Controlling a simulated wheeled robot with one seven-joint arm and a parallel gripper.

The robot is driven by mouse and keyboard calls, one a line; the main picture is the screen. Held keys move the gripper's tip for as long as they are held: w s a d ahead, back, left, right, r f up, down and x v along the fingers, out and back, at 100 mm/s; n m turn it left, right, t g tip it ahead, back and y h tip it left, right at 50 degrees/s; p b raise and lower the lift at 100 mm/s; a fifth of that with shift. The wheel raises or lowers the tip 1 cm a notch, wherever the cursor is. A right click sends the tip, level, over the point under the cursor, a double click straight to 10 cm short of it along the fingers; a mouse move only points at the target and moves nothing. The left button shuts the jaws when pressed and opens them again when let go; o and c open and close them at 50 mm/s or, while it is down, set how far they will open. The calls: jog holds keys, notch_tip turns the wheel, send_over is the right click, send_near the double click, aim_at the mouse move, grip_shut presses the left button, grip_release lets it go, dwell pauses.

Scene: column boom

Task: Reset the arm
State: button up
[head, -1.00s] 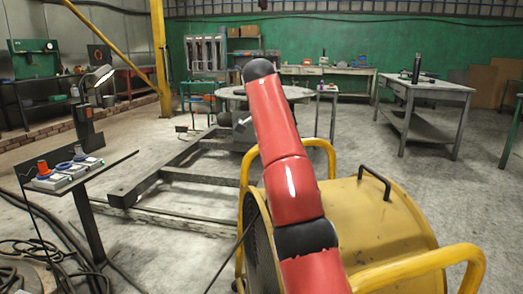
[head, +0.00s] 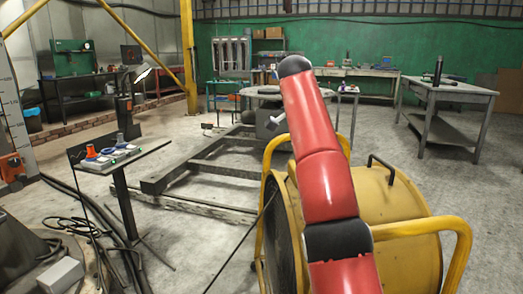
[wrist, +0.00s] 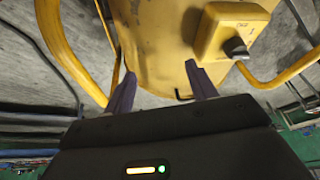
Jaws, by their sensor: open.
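My red arm rises through the middle of the head view, bent at its dark joint in front of a yellow drum-shaped machine (head: 395,205). The end of my arm with the gripper is mostly hidden behind the arm in the head view. In the wrist view my gripper (wrist: 160,82) is open, its two purple-grey fingers apart with nothing between them. Beyond the fingers the wrist view shows the yellow machine's body (wrist: 160,40), with a yellow box and dark knob (wrist: 236,46) on it. I cannot tell how far the fingertips are from the machine.
The machine's yellow tube frame (head: 440,232) stands close to my arm. A small stand with switches (head: 112,158) is at left, cables on the floor near it. A low metal frame (head: 200,175) lies behind. A workbench (head: 450,95) stands at right; the floor before it is clear.

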jog(key=s+d+n+t+y, duration=0.1)
jog(key=s+d+n, duration=0.15)
jog(key=s, duration=0.55)
jog(key=s+d+n+t+y, duration=0.1)
jog(key=s+d+n+y, duration=0.1)
jog(key=s+n, duration=0.35)
jog(key=s+a+f+n, duration=0.1)
jog(key=s+f+n, duration=0.1)
jog(key=s+f, duration=0.7)
jog(key=s+a+f+n+t, duration=0.1)
jog(key=s+f+n, duration=0.2)
jog(key=s+f, duration=0.7)
jog(key=s, duration=0.3)
jog(key=shift+s+a+n+y, duration=0.25)
jog(key=shift+a+n+y, duration=0.05)
jog(key=shift+a+y, duration=0.1)
